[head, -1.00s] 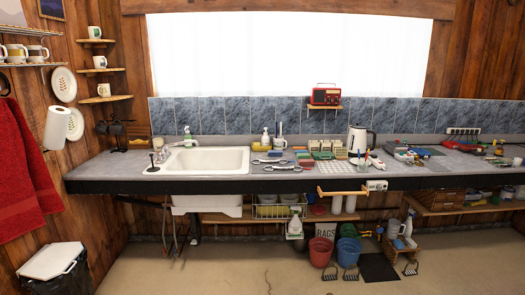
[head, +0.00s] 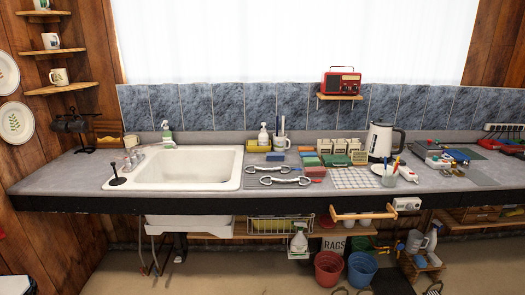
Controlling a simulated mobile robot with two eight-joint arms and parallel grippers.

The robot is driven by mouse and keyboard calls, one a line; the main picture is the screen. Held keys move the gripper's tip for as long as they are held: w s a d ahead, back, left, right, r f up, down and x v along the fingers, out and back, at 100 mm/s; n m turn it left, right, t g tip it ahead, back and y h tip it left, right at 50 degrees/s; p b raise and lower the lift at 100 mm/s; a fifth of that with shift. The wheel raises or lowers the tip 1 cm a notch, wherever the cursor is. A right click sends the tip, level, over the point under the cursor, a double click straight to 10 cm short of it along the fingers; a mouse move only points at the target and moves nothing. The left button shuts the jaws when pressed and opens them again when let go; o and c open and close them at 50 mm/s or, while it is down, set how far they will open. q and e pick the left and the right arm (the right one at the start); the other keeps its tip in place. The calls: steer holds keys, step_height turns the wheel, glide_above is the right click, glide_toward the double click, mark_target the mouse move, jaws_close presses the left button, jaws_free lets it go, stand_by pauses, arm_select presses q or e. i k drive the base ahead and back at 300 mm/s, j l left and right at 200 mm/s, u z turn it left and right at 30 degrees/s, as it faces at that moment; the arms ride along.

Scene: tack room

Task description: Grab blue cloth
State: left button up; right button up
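A small folded blue-grey piece (head: 275,156) lies on the counter right of the sink, behind two metal bits; it may be the blue cloth, but it is too small to be sure. A flat blue item (head: 459,156) also lies far right on the counter among tools, and its material cannot be told. Small blue and green blocks (head: 311,161) sit near the middle of the counter. Neither of my grippers shows in the head view.
The grey counter (head: 60,178) runs across the view with a white sink (head: 190,168) at left. Buckets (head: 328,268) and a RAGS box are below.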

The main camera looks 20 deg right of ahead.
mark_target(270, 156)
steer(key=i+l+u, duration=0.3)
steer(key=i+l, duration=0.6)
steer(key=i, duration=0.1)
